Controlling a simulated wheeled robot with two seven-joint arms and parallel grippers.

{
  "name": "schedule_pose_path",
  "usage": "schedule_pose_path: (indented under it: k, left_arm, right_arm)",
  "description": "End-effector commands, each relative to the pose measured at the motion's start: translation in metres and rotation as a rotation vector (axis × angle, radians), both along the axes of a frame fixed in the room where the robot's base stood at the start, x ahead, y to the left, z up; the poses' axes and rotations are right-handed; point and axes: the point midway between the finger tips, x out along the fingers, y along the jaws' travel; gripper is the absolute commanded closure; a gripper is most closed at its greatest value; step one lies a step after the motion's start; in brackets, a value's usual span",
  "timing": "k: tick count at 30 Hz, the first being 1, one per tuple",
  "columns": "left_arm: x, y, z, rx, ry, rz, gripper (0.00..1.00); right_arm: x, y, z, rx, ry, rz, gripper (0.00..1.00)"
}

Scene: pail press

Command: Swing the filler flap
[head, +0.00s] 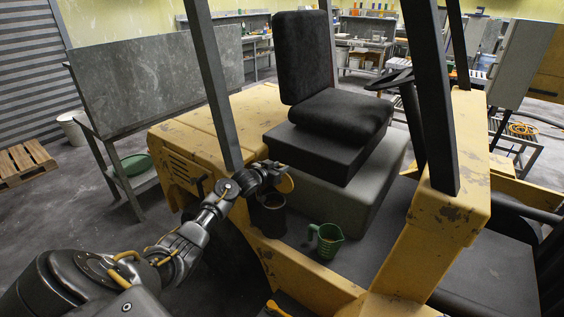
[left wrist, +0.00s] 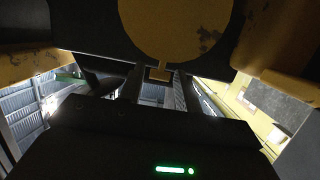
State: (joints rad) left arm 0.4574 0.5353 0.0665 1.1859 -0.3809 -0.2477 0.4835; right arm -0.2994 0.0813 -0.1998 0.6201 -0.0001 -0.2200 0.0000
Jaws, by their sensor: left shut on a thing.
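The filler flap (head: 286,184) is a round yellow disc beside a dark cylindrical filler neck (head: 270,216) on the forklift's near side. My left gripper (head: 276,177) is at the flap, above the neck, and partly hides it. In the left wrist view the flap (left wrist: 175,25) fills the top middle, scuffed at its edge. Its small tab (left wrist: 159,73) reaches down between the fingers of my left gripper (left wrist: 158,80), which is shut on it. The neck's mouth is not clearly seen. My right gripper is out of view.
A green measuring jug (head: 325,240) stands on the forklift's floor, right of the neck. A dark post (head: 213,85) rises close behind my left arm. The black seat (head: 330,130) is behind the neck. A yellow hood (head: 195,125) lies to the left.

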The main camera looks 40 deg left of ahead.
Motion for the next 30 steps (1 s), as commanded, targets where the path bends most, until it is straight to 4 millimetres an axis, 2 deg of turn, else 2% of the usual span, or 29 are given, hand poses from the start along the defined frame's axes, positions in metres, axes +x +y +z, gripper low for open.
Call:
schedule_pose_path:
  k: [2,14,24,30]
  left_arm:
    - [-0.003,0.0,0.002,0.0,0.0,-0.001,0.81]
    - [-0.005,0.0,0.001,0.0,-0.001,0.0,0.81]
    - [-0.033,-0.001,-0.002,-0.001,0.002,0.0,0.81]
    - [-0.042,-0.001,-0.006,0.0,0.001,-0.001,0.81]
  right_arm:
    - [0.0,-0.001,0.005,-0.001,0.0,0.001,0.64]
    - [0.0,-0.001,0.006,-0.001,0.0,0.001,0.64]
    - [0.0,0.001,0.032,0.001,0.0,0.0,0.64]
    - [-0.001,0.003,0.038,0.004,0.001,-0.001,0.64]
